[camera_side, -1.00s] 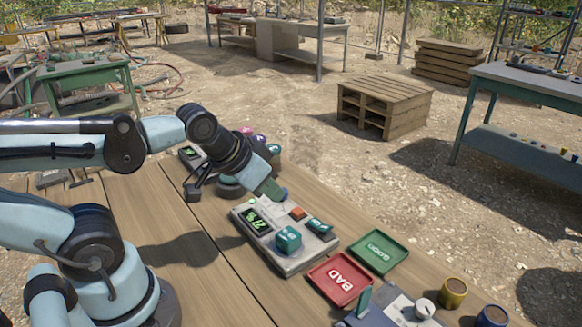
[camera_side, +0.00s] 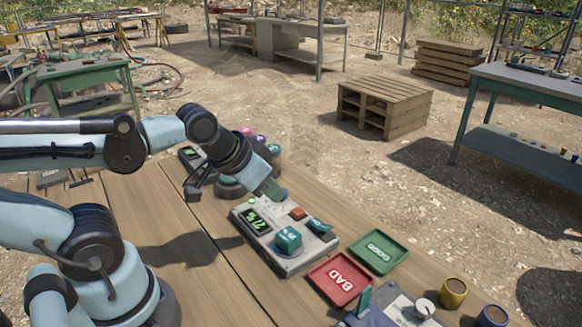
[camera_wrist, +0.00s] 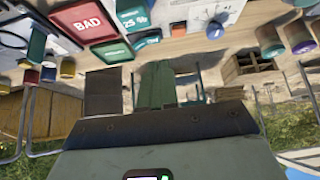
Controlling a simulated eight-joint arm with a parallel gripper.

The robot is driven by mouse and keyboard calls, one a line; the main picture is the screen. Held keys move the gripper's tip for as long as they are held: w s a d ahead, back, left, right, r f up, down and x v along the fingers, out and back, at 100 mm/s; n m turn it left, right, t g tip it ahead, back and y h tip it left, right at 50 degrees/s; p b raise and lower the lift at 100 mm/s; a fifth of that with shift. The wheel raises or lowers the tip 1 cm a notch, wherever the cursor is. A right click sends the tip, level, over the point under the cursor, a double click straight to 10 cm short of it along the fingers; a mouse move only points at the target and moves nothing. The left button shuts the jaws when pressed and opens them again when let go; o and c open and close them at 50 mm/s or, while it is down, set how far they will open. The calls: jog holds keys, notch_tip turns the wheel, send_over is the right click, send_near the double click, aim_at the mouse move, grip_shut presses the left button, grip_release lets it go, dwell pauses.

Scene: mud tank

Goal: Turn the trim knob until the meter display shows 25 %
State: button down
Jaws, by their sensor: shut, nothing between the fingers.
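The meter (camera_side: 290,262) is a pale grey box on the wooden table in the side view. Its dark display (camera_side: 254,220) has green digits, tilted in this view, that seem to read 27 %. The trim knob (camera_side: 283,194) is a blue knob at the box's far end, partly hidden by my gripper; in the wrist view it is the blue knob (camera_wrist: 215,29) on the pale panel. A teal block (camera_side: 288,239) marked 25 % sits on the box. My gripper (camera_side: 271,189) is shut and empty, close beside the knob; contact cannot be told.
A red button (camera_side: 298,213) and a teal lever (camera_side: 320,226) are on the box. A red BAD tray (camera_side: 341,279) and a green GOOD tray (camera_side: 379,251) lie right of it. Cups (camera_side: 453,292) stand at the table edge. Another device (camera_side: 192,154) is behind my gripper.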

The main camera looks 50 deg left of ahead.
dwell(0.3)
jog(key=c, duration=1.5)
grip_release()
jog(key=shift+w+a+r, duration=0.1)
jog(key=shift+w, duration=0.05)
jog(key=shift+o, duration=1.3)
jog(key=shift+w+a+r+m+g, duration=0.2)
jog(key=shift+r+m+g, duration=0.05)
jog(key=shift+m+g, duration=0.05)
jog(key=o, duration=0.5)
jog(key=w+a+r+m+g, duration=0.1)
jog(key=w+a, duration=0.1)
jog(key=w+a+r+m+g, duration=0.1)
jog(key=w+m, duration=0.1)
jog(key=shift+w+a+r+m+g, duration=0.1)
jog(key=shift+a+r+m+g, duration=0.1)
jog(key=shift+a+m+g, duration=0.15)
jog(key=w+a+m+g, duration=0.4)
jog(key=w+a+m, duration=0.1)
jog(key=a, duration=0.1)
notch_tip(320, 180, down, 13)
jog(key=shift+a+r, duration=0.1)
jog(key=shift+r, duration=0.1)
jog(key=c, duration=1.1)
